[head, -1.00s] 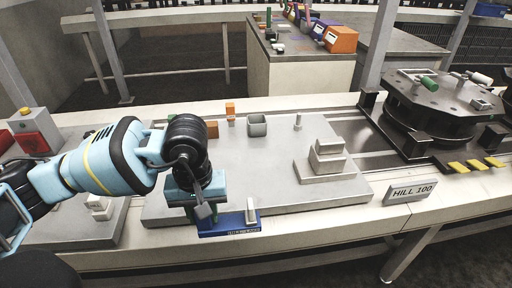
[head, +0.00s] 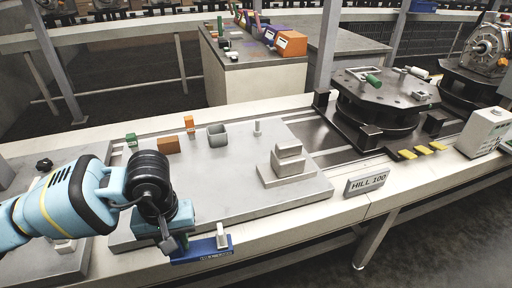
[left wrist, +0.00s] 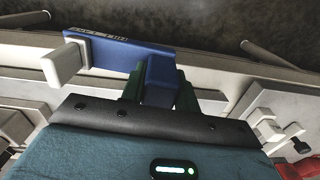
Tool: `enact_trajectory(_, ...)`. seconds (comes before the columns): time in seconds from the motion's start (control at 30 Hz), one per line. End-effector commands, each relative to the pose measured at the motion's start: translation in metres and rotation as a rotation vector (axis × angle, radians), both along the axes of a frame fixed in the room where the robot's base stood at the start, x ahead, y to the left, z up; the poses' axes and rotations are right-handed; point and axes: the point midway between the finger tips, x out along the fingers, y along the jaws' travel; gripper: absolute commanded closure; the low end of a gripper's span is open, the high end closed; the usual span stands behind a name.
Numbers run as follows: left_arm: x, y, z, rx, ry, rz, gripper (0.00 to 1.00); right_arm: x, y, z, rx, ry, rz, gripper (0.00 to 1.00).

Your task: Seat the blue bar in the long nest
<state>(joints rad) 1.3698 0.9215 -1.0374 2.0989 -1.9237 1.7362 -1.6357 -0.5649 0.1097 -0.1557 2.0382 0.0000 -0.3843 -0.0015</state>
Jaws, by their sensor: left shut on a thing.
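My left gripper (head: 172,244) is low at the front left edge of a grey plate (head: 240,195). In the left wrist view its green fingers (left wrist: 160,90) are shut on a blue block (left wrist: 160,75). This meets a longer blue bar (left wrist: 122,54) with white lettering; I cannot tell whether they are one piece. The bar also shows in the head view (head: 200,249), lying along the plate's front edge, with a pale upright block (head: 222,237) at its right end. Whether the bar touches the plate is unclear. I cannot pick out the long nest for certain. My right gripper is not in view.
A stepped grey block (head: 287,162), a grey open box (head: 217,135), a peg (head: 257,128) and orange (head: 168,145) and green (head: 131,140) blocks stand on or behind the plate. A dark turntable (head: 385,88) and a HILL 100 sign (head: 367,182) are right. The plate's middle is clear.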

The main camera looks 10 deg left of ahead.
Motion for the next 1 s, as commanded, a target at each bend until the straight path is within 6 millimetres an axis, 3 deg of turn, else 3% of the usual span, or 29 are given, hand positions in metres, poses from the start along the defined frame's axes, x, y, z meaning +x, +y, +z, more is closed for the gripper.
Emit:
enact_trajectory(0.03,-0.008,-0.004,0.007,-0.001,-0.006,-0.040,1.00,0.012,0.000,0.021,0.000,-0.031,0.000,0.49)
enact_trajectory(0.2,-0.036,-0.018,-0.001,-0.001,-0.018,-0.205,1.00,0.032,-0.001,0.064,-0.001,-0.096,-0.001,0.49)
enact_trajectory(0.4,-0.066,-0.032,-0.003,0.000,-0.023,-0.373,1.00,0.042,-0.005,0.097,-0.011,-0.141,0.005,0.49)
enact_trajectory(0.67,-0.084,-0.039,-0.009,-0.002,-0.010,-0.465,1.00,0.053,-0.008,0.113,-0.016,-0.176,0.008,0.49)
enact_trajectory(0.77,-0.085,-0.039,-0.012,-0.002,-0.006,-0.469,1.00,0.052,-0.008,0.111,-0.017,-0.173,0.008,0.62)
enact_trajectory(1.0,-0.085,-0.039,-0.013,-0.003,-0.004,-0.467,1.00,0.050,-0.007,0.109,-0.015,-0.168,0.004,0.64)
